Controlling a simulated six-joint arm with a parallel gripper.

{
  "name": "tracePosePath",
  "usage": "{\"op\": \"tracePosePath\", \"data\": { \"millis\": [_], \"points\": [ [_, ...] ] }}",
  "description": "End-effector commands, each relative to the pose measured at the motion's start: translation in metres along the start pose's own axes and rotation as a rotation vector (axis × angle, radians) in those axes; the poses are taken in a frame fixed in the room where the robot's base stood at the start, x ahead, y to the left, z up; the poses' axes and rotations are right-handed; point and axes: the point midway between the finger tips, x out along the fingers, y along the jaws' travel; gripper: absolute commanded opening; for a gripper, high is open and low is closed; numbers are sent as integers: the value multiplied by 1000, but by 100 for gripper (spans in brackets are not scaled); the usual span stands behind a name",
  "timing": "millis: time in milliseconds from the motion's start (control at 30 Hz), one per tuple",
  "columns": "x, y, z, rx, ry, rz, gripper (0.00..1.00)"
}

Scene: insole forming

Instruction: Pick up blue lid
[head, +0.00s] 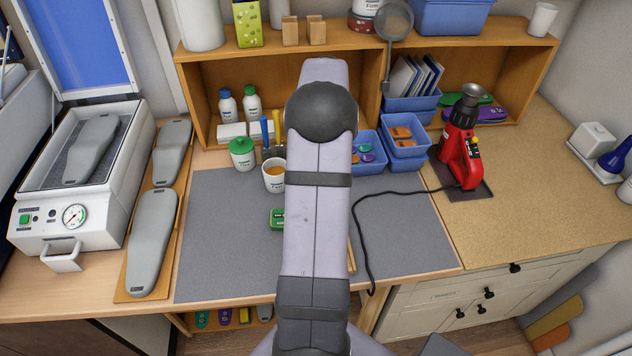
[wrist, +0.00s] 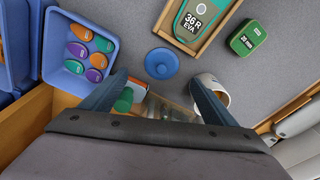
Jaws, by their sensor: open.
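The blue lid (wrist: 162,63) is a round disc with a small knob on top. It lies on the grey mat (wrist: 150,20) in the wrist view. My gripper (wrist: 160,78) is open and empty, its two fingers spread apart to the left and right of the lid in the picture. The lid lies just beyond the fingertips. How high the fingers are above it I cannot tell. In the head view my arm hides both the lid and my gripper.
A wooden tray (wrist: 168,34) with a green insole marked 36 R EVA lies beside the lid. A green box (wrist: 247,37) sits to the right. A white cup (wrist: 222,92) is close to the right finger. A blue bin (wrist: 65,18) of coloured pieces stands left.

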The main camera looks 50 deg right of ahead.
Motion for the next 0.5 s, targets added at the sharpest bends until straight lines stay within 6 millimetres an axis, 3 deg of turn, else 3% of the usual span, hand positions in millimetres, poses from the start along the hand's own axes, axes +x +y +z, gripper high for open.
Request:
{"op": "tracePosePath", "data": {
  "millis": [500],
  "points": [
    [22, -1, 0, -1, -2, -1, 80]
  ]
}}
